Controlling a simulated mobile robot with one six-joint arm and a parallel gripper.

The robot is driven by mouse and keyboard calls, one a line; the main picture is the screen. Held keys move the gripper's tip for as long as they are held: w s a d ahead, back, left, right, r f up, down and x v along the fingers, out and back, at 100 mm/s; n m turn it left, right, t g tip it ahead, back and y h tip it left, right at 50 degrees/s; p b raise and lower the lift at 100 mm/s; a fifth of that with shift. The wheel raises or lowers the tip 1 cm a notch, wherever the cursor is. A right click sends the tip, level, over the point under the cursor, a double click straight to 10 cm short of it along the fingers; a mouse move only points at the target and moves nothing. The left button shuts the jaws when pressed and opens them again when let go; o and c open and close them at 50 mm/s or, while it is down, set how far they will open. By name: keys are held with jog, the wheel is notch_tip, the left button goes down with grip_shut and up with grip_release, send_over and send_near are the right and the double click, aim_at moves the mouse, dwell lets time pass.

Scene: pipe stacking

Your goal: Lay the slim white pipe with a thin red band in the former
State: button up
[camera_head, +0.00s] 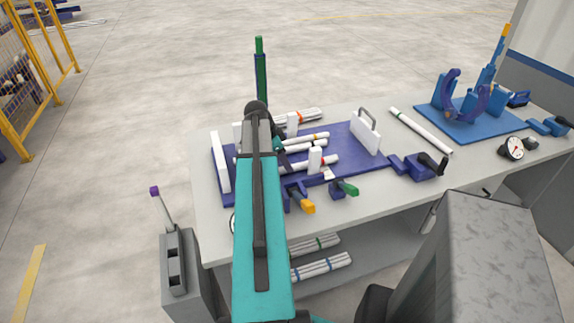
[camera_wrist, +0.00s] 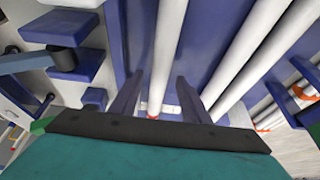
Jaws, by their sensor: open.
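A slim white pipe (camera_wrist: 165,45) runs lengthways between the two fingers of my gripper (camera_wrist: 160,97) in the wrist view. A thin red mark shows at its near end. My fingers are open, one on each side of the pipe, and I see gaps beside it. In the head view my arm hides most of my gripper. A white pipe with a red band (camera_head: 325,162) lies on the dark blue board there; I cannot tell if it is the same one. A blue stand with curved uprights (camera_head: 450,92), perhaps the former, stands at the right on a blue plate.
Other white pipes with orange or yellow bands (camera_head: 305,141) lie on the dark blue board (camera_head: 345,140) among white posts. A white handled block (camera_head: 366,130) stands at its right. Clamps and a dial gauge (camera_head: 513,148) sit near the front edge.

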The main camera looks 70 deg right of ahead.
jog(key=b+v, duration=0.2)
jog(key=v, duration=0.8)
jog(key=shift+f, duration=0.1)
dwell(0.7)
